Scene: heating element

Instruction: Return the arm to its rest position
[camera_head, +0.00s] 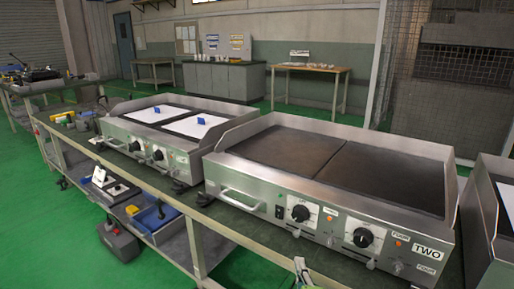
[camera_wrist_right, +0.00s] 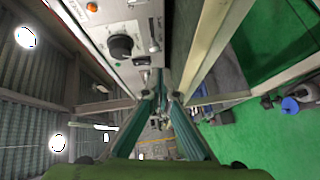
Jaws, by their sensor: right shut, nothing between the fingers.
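My right gripper (camera_head: 303,272) shows only as a small tip at the bottom edge of the head view, just in front of the griddle labelled TWO (camera_head: 340,190). In the right wrist view, its two green ribbed fingers (camera_wrist_right: 166,98) come together at the tips, shut with nothing between them. A griddle front panel with a black knob (camera_wrist_right: 121,46) shows beyond the fingertips in that view, apart from them as far as I can tell. Most of my right arm is out of the head view. My left gripper is in neither view.
A second griddle (camera_head: 178,128) with white sheets and blue pieces stands to the left on the same long bench (camera_head: 225,218). Another unit (camera_head: 487,215) stands at the right edge. A lower shelf holds tools and bins (camera_head: 155,215). Green floor (camera_head: 40,200) is open at the left.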

